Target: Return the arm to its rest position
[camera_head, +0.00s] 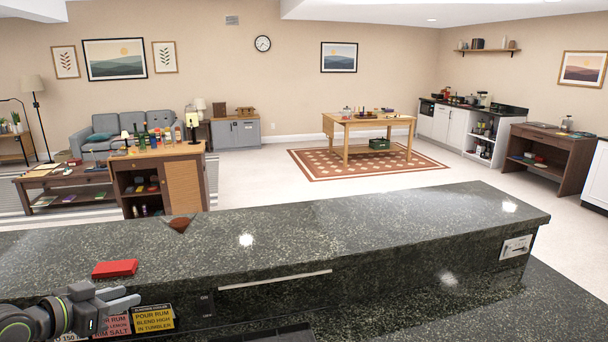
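My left gripper (130,295) is in the lower left corner, in front of the near side of the dark stone bar counter (330,228). Its two grey fingers point right, their tips a little apart, with nothing seen between them. Part of my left arm (25,322) shows at the bottom left edge. My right arm and gripper are out of view.
A red flat object (115,268) lies on the counter just above my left gripper. Yellow and pink recipe cards (153,318) are behind and below the fingers. The counter's middle and right are largely clear. A small brown-red object (180,224) is near its far edge.

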